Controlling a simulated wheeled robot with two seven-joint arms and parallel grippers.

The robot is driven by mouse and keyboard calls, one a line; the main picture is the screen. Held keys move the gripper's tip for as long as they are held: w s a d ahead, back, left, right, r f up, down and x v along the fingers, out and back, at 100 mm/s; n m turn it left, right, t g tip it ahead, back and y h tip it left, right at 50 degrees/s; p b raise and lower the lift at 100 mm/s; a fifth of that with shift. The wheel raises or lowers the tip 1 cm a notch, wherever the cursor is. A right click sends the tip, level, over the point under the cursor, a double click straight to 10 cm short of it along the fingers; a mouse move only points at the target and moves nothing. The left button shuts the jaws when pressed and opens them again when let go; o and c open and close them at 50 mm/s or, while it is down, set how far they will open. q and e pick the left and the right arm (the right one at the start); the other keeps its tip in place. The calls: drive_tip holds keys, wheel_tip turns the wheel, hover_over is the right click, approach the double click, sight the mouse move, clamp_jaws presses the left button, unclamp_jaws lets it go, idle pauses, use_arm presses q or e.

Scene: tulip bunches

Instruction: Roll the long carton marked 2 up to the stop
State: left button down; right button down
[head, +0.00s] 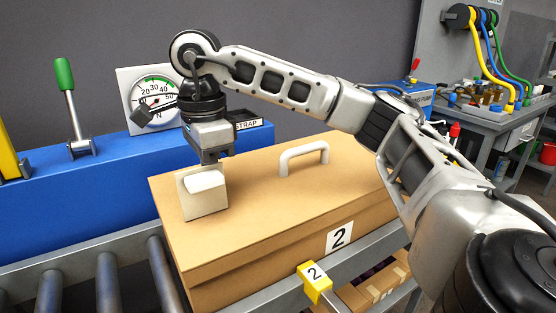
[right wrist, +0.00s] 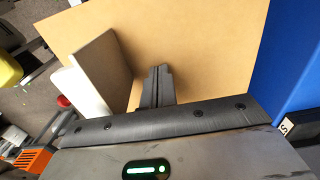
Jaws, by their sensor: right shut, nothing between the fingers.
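The long tan carton (head: 270,205) marked 2 lies on the roller conveyor, with a white arched handle (head: 304,157) on its lid. A cream upright block (head: 203,197) with a rounded white part stands on the lid's left end; it also shows in the right wrist view (right wrist: 101,72). My right gripper (head: 211,157) points down just behind this block. Its fingers (right wrist: 156,85) are together with nothing between them, over the lid. I cannot tell whether they touch the block. My left gripper is not in view. I cannot clearly identify the stop.
Bare rollers (head: 107,285) lie left of the carton. A blue machine (head: 90,195) with a green-knobbed lever (head: 68,95) and a dial (head: 155,98) runs behind. A yellow tag (head: 315,281) marked 2 sits on the front rail. A bench with coloured hoses (head: 490,55) stands back right.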

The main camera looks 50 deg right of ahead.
sight(304, 151)
drive_tip(key=d, duration=0.2)
drive_tip(key=s+d, duration=0.1)
drive_tip(key=d, duration=0.3)
drive_tip(key=shift+s+b, duration=0.3)
drive_tip(key=shift+s, duration=0.05)
drive_tip(key=shift+s+d, duration=0.3)
drive_tip(key=shift+d, duration=0.7)
drive_tip(key=shift+s+d, duration=0.3)
drive_tip(key=shift+d, duration=0.75)
drive_tip(key=shift+s+d, duration=0.3)
drive_tip(key=shift+d, duration=0.7)
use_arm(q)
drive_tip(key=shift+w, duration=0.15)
use_arm(e)
drive_tip(key=shift+d, duration=0.1)
